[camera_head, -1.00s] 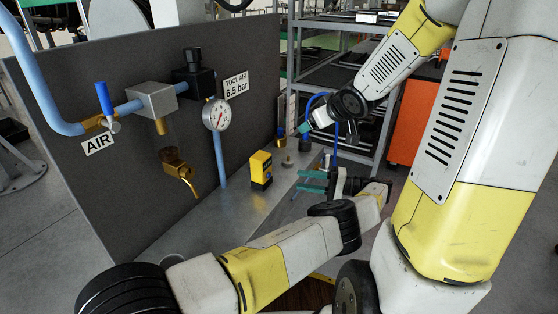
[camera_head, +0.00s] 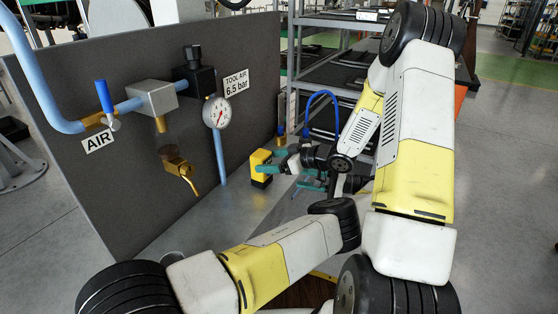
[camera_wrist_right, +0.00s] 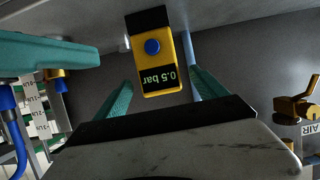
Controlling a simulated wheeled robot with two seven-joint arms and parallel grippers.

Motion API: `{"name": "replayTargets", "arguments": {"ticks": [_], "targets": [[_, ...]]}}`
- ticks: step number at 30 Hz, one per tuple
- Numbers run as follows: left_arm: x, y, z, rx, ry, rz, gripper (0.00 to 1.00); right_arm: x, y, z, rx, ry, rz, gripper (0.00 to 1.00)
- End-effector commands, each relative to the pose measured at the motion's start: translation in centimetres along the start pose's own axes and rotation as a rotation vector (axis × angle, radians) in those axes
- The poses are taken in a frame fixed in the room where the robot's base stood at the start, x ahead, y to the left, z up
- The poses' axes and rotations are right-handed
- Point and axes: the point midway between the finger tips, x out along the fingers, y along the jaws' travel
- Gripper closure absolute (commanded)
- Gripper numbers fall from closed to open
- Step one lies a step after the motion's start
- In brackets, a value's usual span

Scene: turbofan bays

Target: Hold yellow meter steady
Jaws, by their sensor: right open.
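The yellow meter (camera_head: 260,158) stands on the grey bench near the panel. In the right wrist view the meter (camera_wrist_right: 158,50) has a blue button and a dark display reading 0.5 bar, upside down. My right gripper (camera_head: 271,162) is open at the meter. In the right wrist view its teal fingers (camera_wrist_right: 162,88) lie to either side of the meter's near end, with gaps showing. My left gripper (camera_head: 304,180) is lower, to the right of the meter. Its teal fingers appear apart with nothing between them; the right gripper partly covers it.
The dark panel (camera_head: 110,190) carries a blue air pipe (camera_head: 42,88), a valve, a brass drain (camera_head: 178,172) and a round gauge (camera_head: 217,113). A blue hose (camera_head: 322,95) arches behind my right gripper. Shelves (camera_head: 345,55) stand behind. The bench left of the meter is clear.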

Motion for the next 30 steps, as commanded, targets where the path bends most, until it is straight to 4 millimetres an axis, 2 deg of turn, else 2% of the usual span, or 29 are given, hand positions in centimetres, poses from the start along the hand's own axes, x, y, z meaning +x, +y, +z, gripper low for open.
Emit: {"name": "replayTargets", "arguments": {"ticks": [3,9,20,30], "targets": [[0.0,0.0,0.0,0.0,0.0,0.0,0.64,2.0,-0.1,0.0,-0.001,-0.001,-0.003,0.18],[0.0,0.0,0.0,0.0,0.0,0.0,0.64,4.0,0.0,0.0,-0.001,-0.001,-0.001,0.18],[0.0,0.0,0.0,0.0,0.0,0.0,0.64,4.5,0.1,0.0,-0.001,-0.001,0.002,0.18],[0.0,0.0,0.0,0.0,0.0,0.0,0.64,4.5,0.1,0.0,-0.001,-0.001,0.002,0.85]]}}
